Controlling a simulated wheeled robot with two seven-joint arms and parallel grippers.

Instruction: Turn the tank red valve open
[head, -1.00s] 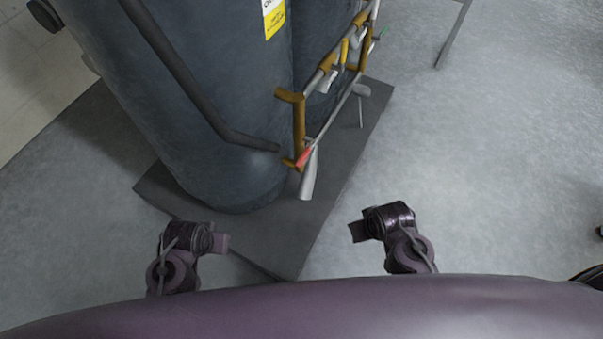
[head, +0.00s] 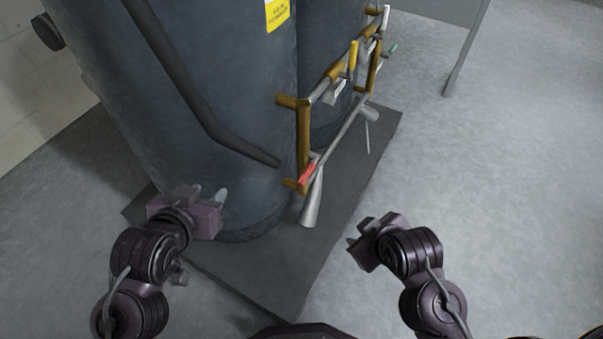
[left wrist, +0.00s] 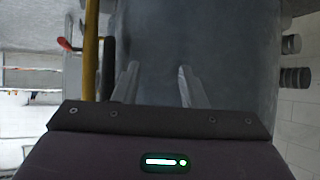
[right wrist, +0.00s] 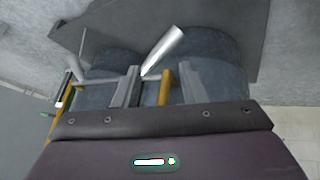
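The red valve handle (head: 307,174) sits at the low front end of the pipe frame on the tank (head: 235,110), just above a grey cone-shaped outlet (head: 313,205). In the left wrist view the red handle (left wrist: 65,44) shows at the upper left, beside a yellow pipe. My left gripper (head: 217,212) is in front of the tank, left of the handle and apart from it. Its two fingers stand apart with nothing between them.
Brown and grey pipes (head: 304,130) with a yellow handle (head: 353,56) and a green handle (head: 393,49) run along the tanks' right side. A dark base plate (head: 270,275) lies under the tanks. The floor (head: 500,190) at the right is clear.

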